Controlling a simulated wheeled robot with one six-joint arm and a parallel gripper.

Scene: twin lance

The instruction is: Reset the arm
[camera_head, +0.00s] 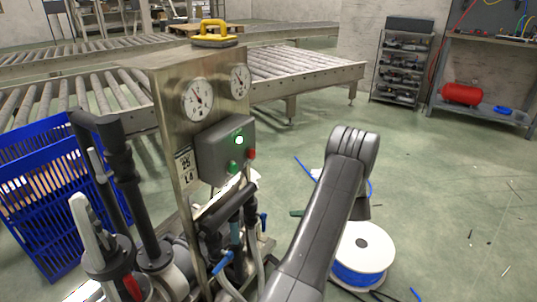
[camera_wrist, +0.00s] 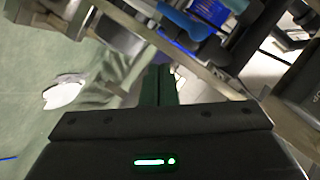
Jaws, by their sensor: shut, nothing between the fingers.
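My grey arm (camera_head: 325,210) rises from the bottom centre of the head view and bends over at its top. Its far end hides behind the upper link. In the wrist view my gripper (camera_wrist: 160,72) shows two dark green fingers side by side, pressed together with nothing between them. They point toward blurred metal parts and blue handles of the machine. In the head view only a small dark green tip shows left of the arm, and I cannot tell for sure that it is my gripper.
A metal panel with gauges (camera_head: 197,99) and a control box (camera_head: 226,150) stands close left of the arm, above pipes and handles. A blue crate (camera_head: 40,190) stands at far left. A white spool (camera_head: 362,255) lies right of the arm. Green floor at right is mostly clear.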

